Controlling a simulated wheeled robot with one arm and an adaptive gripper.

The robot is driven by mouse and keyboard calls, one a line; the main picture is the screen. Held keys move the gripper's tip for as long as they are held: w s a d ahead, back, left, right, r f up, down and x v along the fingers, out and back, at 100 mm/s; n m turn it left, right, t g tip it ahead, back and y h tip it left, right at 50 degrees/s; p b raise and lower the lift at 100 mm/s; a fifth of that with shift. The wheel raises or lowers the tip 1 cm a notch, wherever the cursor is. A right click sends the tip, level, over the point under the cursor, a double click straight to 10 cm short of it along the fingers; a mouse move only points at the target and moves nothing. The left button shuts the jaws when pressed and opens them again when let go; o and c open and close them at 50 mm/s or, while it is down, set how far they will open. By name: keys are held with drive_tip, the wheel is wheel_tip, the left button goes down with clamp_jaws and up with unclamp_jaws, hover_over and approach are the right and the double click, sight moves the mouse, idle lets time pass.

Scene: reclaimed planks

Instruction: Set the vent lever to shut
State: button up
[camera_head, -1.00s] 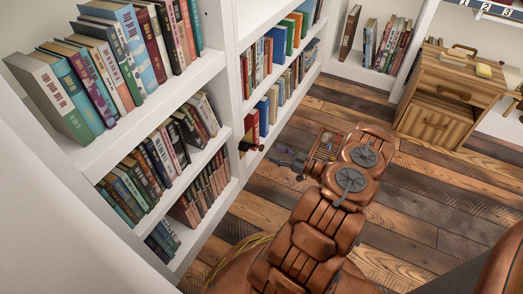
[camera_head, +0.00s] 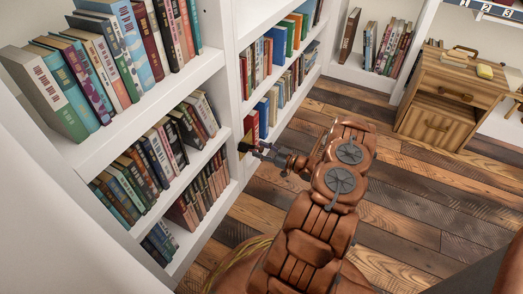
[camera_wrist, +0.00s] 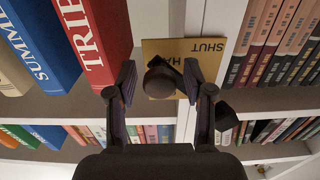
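The vent lever has a yellow plate (camera_wrist: 172,50) with upside-down lettering, "SHUT" at the right and a partly hidden word starting "HA" beside it. Its round dark knob (camera_wrist: 160,82) sits in front of the plate in the wrist view. In the head view the plate (camera_head: 242,148) is on the white bookcase upright, partly behind my gripper. My gripper (camera_head: 257,149) is at the lever. In the wrist view my gripper (camera_wrist: 160,76) is open, one finger on each side of the knob, with gaps visible. The lever's exact setting is hard to read.
The white bookcase (camera_head: 228,95) fills the left, with books on several shelves. A red book (camera_wrist: 95,35) and blue books stand close beside the lever in the wrist view. A wooden cabinet (camera_head: 440,110) stands at the back right. The plank floor (camera_head: 400,195) between is clear.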

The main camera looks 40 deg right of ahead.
clamp_jaws()
idle(0.5)
